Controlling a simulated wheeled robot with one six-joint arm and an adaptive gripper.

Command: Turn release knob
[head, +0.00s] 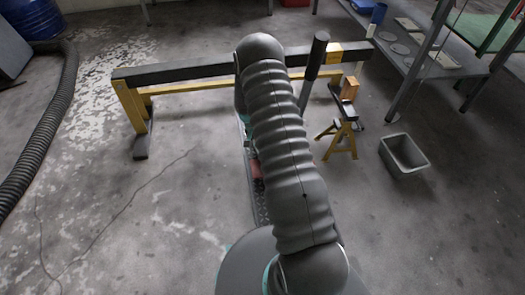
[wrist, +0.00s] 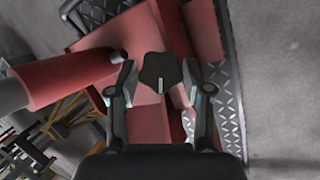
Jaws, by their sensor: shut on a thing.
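The release knob (wrist: 160,70) is dark and lobed, with a pale line on its face, and sits in front of a red housing (wrist: 75,72) in the wrist view. My gripper (wrist: 160,78) has one finger on each side of the knob and is shut on it. In the head view my grey ribbed arm hides the knob and the gripper. Only a small bit of the red housing (head: 256,170) shows beside the arm there.
Diamond-plate metal (wrist: 228,85) borders the housing on the right. A black beam on yellow legs (head: 180,73) stands behind my arm. A yellow stand (head: 340,142) and a grey bin (head: 404,154) are on the right.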

